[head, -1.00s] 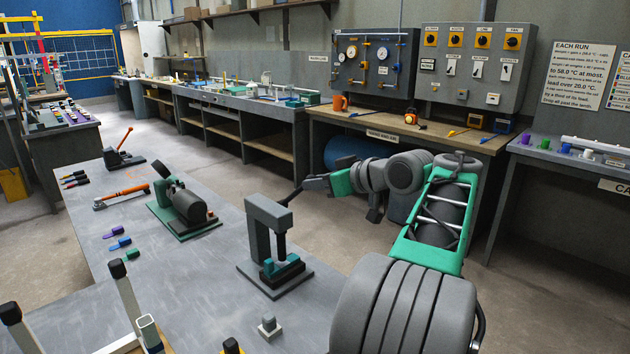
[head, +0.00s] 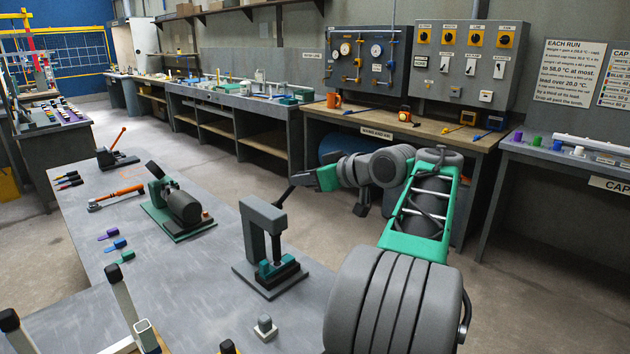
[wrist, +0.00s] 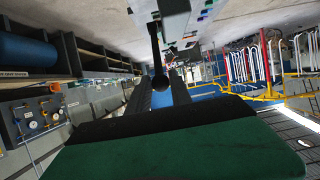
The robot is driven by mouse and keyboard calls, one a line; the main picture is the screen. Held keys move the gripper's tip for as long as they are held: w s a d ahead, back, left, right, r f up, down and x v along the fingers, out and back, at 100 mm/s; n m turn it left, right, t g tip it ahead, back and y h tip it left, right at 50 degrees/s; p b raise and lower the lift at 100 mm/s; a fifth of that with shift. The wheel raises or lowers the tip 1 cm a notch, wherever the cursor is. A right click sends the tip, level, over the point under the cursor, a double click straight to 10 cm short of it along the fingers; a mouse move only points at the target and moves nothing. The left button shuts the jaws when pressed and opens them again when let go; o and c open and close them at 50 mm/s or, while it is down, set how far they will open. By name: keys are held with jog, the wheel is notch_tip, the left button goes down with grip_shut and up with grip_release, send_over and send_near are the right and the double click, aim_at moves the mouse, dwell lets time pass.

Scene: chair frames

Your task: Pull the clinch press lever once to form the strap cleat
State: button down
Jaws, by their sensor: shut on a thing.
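The clinch press (head: 262,216) is a grey upright frame on a flat base on the near bench. Its dark ram comes down at a teal die block (head: 265,270). A dark lever (head: 283,197) slants up and right from the press head to my gripper (head: 297,181). In the wrist view the lever (wrist: 155,50) ends in a dark ball between the two fingertips of my gripper (wrist: 162,88), which is shut on it. The strap in the die is too small to tell apart.
A green-based machine with a dark cylinder (head: 184,207) stands left of the press. An orange-handled tool (head: 118,196) and coloured tags (head: 115,244) lie further left. A small grey block (head: 265,326) sits in front of the press. Floor is clear behind the bench.

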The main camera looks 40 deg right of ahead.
jog(key=shift+w+r, duration=0.25)
jog(key=shift+r, duration=0.1)
jog(key=shift+w+r, duration=0.15)
jog(key=shift+r, duration=0.1)
jog(key=w+r+p, duration=0.1)
jog(key=w+p, duration=0.1)
jog(key=shift+w+a+r+p, duration=0.1)
jog(key=shift+w+r+p, duration=0.2)
jog(key=shift+w+r, duration=0.1)
jog(key=shift+w, duration=0.3)
jog(key=c, duration=1.1)
grip_release()
jog(key=shift+f, duration=0.15)
jog(key=shift+s, duration=0.1)
